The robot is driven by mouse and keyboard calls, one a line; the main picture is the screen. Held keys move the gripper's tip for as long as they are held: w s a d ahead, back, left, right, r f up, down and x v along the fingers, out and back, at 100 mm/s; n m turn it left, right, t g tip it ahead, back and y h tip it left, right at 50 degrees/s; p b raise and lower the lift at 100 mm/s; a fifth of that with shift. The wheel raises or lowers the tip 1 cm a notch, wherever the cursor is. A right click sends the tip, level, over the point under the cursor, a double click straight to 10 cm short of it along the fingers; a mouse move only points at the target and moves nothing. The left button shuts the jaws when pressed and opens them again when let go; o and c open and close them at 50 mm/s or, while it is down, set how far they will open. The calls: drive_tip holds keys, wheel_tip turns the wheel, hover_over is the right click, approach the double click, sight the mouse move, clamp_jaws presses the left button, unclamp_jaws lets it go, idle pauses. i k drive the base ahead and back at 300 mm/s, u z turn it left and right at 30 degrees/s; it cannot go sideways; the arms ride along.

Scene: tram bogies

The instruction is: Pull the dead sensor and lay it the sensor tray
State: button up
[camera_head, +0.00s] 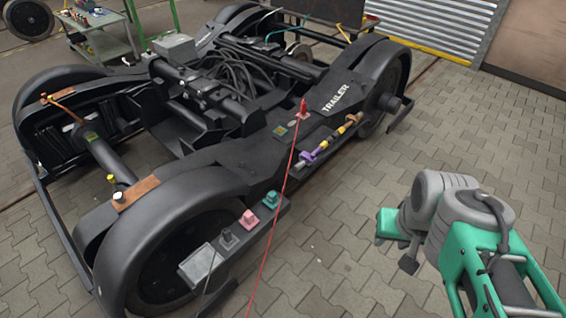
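A tram bogie marked TRAILER (345,95) fills the left and middle. A red upright piece (303,109) with a red cable stands further along the frame. I cannot tell which piece is the dead sensor, or whether the pale tray is the sensor tray. My green and grey arm is at right, over the paving, apart from the bogie. My gripper (408,263) looks small and dark; its fingers are unclear.
A red cable (272,222) hangs from the red piece across the near side. A rod with purple and yellow parts (330,140) lies along the frame. A green cart (98,35) stands behind at left. The paving between bogie and arm is clear.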

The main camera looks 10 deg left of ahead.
sight(271, 196)
drive_tip(key=i, duration=1.8)
drive_tip(key=u, duration=3.9)
drive_tip(key=i, duration=0.5)
drive_tip(key=u, duration=0.05)
